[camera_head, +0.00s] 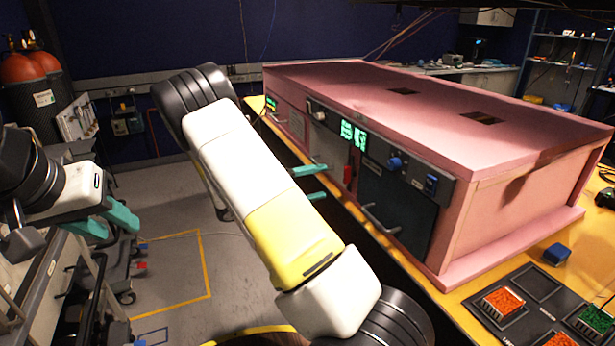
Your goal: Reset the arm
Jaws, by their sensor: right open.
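My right arm (223,155) crosses the middle of the head view, with white and yellow links and black joints. My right gripper (321,182) shows beyond it as two teal fingers, apart and empty, close to the front of the pink foam enclosure (420,100). The arm hides the gripper's body. I cannot tell whether the fingers touch the enclosure. My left gripper (119,231) is at the left, with two teal fingers spread and nothing seen between them, over the floor and away from the enclosure.
The enclosure's front has a dark door (397,200), handles, knobs and green displays. It stands on a yellow-edged table (450,307). A black tray (530,292) with orange and green pieces and a blue block (557,254) lie at right. Gas cylinders (40,95) stand at far left.

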